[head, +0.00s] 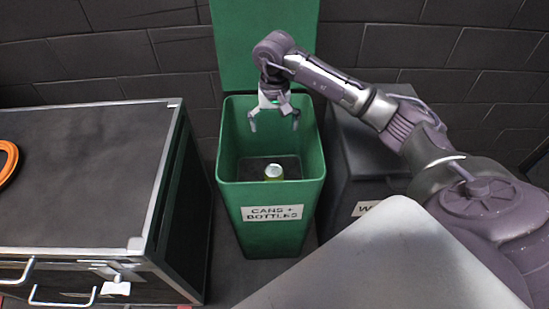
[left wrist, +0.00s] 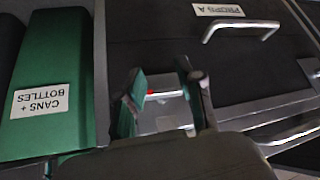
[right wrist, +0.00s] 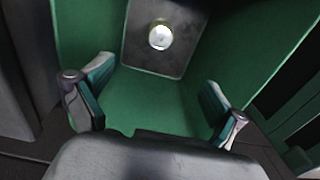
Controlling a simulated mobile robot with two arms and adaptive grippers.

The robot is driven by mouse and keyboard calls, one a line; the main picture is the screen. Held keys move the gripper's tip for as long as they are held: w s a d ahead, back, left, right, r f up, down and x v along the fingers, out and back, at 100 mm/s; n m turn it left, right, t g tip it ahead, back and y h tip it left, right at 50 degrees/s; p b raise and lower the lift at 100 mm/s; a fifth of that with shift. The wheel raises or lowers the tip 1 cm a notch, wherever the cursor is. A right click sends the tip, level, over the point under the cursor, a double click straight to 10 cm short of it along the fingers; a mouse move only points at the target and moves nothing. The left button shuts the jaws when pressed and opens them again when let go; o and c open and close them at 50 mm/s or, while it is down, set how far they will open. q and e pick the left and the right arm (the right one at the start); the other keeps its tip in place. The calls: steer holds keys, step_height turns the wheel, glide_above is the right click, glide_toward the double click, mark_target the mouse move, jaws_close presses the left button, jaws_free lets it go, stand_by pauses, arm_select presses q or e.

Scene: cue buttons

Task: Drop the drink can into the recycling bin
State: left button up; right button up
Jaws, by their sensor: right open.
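The drink can (head: 274,172) is inside the green recycling bin (head: 229,187), low down, with its silver top facing up. The bin is labelled "CANS + BOTTLES" and its lid is raised against the wall. The can also shows in the right wrist view (right wrist: 160,36), on the dark bin floor. My right gripper (head: 274,124) is open and empty, pointing down over the bin opening, above and apart from the can. My left gripper (left wrist: 168,92) shows only in its own wrist view, fingers apart with nothing seen between them, in front of a black case.
A black case (head: 85,170) with metal edges stands left of the bin, with an orange coiled cable (head: 8,160) on top. A dark bin (head: 362,150) stands right of the green one, partly hidden by my right arm. A brick wall is behind.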

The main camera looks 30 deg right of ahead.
step_height(320, 180, up, 12)
stand_by(0.6)
stand_by(0.4)
